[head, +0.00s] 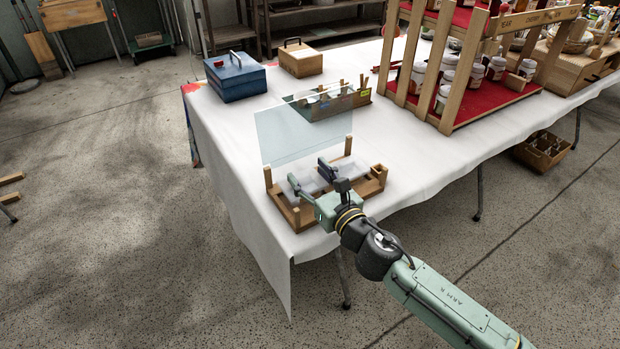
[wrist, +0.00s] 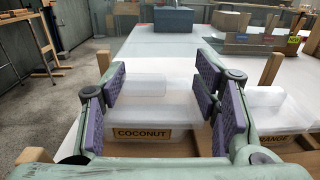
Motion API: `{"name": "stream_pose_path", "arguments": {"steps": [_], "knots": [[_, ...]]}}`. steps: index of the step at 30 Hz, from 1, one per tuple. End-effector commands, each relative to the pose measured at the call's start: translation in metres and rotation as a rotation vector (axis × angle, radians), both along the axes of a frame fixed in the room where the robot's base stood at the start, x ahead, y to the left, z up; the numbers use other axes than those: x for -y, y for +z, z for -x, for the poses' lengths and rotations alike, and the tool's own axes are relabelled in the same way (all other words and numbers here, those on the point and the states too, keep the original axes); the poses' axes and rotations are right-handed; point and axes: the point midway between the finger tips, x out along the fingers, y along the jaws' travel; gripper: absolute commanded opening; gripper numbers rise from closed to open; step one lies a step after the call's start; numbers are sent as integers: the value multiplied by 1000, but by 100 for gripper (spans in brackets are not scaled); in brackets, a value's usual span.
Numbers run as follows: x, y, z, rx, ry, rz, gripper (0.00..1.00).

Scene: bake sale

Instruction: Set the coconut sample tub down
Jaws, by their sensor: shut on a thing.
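My gripper (head: 311,179) is over the near corner of the white table, with its fingers on either side of a clear tub. In the wrist view this coconut tub (wrist: 150,106) is translucent with a pale lid and an orange "COCONUT" label. My gripper (wrist: 162,96) is shut on its sides, and the tub looks level. It is at a wooden tray (head: 291,219) with corner posts. I cannot tell whether its base touches the tray. A second clear tub (wrist: 268,112), its label partly hidden and reading "RANGE", sits to the right.
A clear upright panel (head: 290,135) stands along the tray's far side. Behind it are a wooden caddy (head: 335,108), a blue box (head: 236,79) and a light wooden box (head: 300,63). A wooden rack with jars (head: 455,75) stands right. The table's left strip is bare.

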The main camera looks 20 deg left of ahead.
Motion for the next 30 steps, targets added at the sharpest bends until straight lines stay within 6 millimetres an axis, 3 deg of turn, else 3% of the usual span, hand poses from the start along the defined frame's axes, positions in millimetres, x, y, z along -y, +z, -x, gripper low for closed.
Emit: {"name": "stream_pose_path", "arguments": {"steps": [3, 14, 15, 18, 30], "knots": [[0, -10, 0, 0, 0, -1, 34], [0, -14, 0, 2, 1, 1, 34], [0, -13, 0, 2, 1, 1, 57], [0, -13, 0, 1, 1, 1, 64], [0, -9, 0, 1, 0, 1, 65]]}}
